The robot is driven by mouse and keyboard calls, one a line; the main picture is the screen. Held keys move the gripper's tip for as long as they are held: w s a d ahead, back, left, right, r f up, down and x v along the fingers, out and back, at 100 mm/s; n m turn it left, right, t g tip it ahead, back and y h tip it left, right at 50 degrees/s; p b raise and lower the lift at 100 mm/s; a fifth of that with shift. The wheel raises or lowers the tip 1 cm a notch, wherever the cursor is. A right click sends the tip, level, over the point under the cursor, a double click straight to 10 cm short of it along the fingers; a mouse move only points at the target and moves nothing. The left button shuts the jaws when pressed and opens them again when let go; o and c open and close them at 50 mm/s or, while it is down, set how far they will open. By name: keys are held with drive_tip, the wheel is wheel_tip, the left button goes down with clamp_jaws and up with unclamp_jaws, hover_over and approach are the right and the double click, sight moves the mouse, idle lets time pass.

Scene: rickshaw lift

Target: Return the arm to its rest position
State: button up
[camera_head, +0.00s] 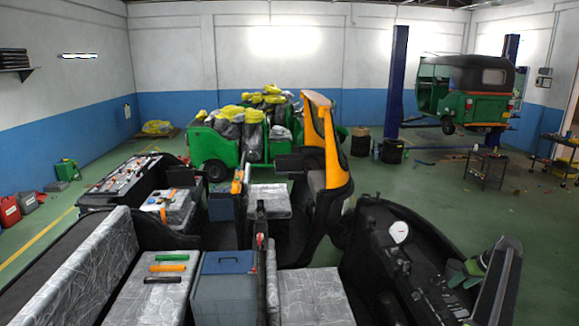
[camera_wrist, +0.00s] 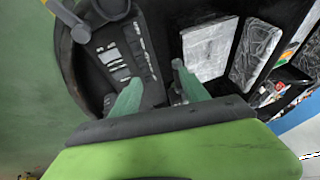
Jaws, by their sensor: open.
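My gripper (camera_wrist: 160,85) shows in the wrist view, with its two green fingers spread apart and nothing between them. Behind the fingers is a broad green palm with a dark bar across it. The fingers point over a black rickshaw body (camera_wrist: 100,75).
Wrapped seats (camera_head: 310,296) and a blue-grey toolbox (camera_head: 224,290) fill the foreground. Colored-handled tools lie on the left seat. A green cart (camera_head: 212,150) holds sacks at the back. A green rickshaw (camera_head: 470,95) hangs on a lift at right.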

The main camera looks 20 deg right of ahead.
drive_tip(key=w+a+f+n+g+b, duration=0.1)
drive_tip(key=w+a+f+b, duration=0.35)
drive_tip(key=a, duration=0.85)
drive_tip(key=w+a+f+g+y+b, duration=0.1)
drive_tip(key=w+a+f+b, duration=0.4)
drive_tip(key=a, duration=0.8)
drive_tip(key=w+a+f+n+g+b, duration=0.1)
drive_tip(key=w+a+f+b, duration=0.5)
drive_tip(key=a, duration=0.7)
drive_tip(key=s+a+f+b, duration=0.2)
drive_tip(key=a+f+b, duration=0.1)
drive_tip(key=a, duration=0.8)
drive_tip(key=s+a+f+n+g+h+b, duration=0.1)
drive_tip(key=a+f, duration=0.3)
drive_tip(key=a, duration=0.8)
drive_tip(key=s+a+f+n+g+b, duration=0.1)
drive_tip(key=s+a+f+b, duration=0.2)
drive_tip(key=a, duration=0.8)
drive_tip(key=shift+s+a+f+h+b, duration=0.2)
drive_tip(key=shift+s+f+h+b, duration=0.2)
drive_tip(key=shift+b, duration=0.4)
